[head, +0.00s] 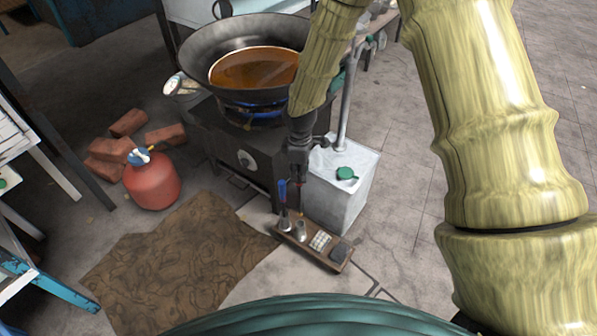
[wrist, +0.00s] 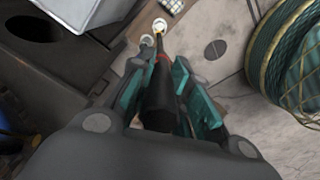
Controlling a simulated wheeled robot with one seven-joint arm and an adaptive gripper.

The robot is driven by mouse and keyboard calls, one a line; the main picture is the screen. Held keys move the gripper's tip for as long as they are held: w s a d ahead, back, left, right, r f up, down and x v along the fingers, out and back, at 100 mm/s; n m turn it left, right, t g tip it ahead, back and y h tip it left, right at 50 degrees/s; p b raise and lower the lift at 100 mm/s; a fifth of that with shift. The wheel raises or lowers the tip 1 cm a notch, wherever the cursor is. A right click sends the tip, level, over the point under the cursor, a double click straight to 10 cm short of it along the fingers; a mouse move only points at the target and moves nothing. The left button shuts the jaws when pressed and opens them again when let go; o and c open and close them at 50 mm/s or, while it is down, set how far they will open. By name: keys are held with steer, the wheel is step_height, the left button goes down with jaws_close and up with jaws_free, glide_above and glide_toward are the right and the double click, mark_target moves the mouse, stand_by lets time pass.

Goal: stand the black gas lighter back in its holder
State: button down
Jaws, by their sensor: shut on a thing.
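My gripper (head: 299,165) is shut on the black gas lighter (wrist: 159,92), which lies between its teal finger pads in the wrist view. The lighter has a red band and a thin brass-coloured tip pointing away from my gripper. The holder is a wooden rack (head: 325,257) on the ground below my gripper in the head view. A metal cup (head: 301,230) on the rack also shows in the wrist view (wrist: 160,26), close to the lighter's tip in the picture. I cannot tell whether the tip is inside the cup or above it. In the head view the lighter is hard to make out.
A blue-handled tool (head: 283,198) stands at the rack's left end. The stove (head: 232,140) bears a wok (head: 195,58) of brown liquid. A red gas cylinder (head: 152,182) stands left. Paving to the right is clear.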

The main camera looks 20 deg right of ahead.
steer(key=shift+d+f+b, duration=0.25)
steer(key=shift+f+b, duration=0.7)
steer(key=shift+f, duration=0.1)
step_height(320, 180, down, 4)
steer(key=b, duration=0.3)
steer(key=shift+r, duration=0.25)
steer(key=shift+f+b, duration=0.85)
steer(key=shift+f, duration=3.65)
steer(key=c, duration=1.3)
jaws_free()
steer(key=shift+o, duration=0.2)
step_height(320, 180, up, 12)
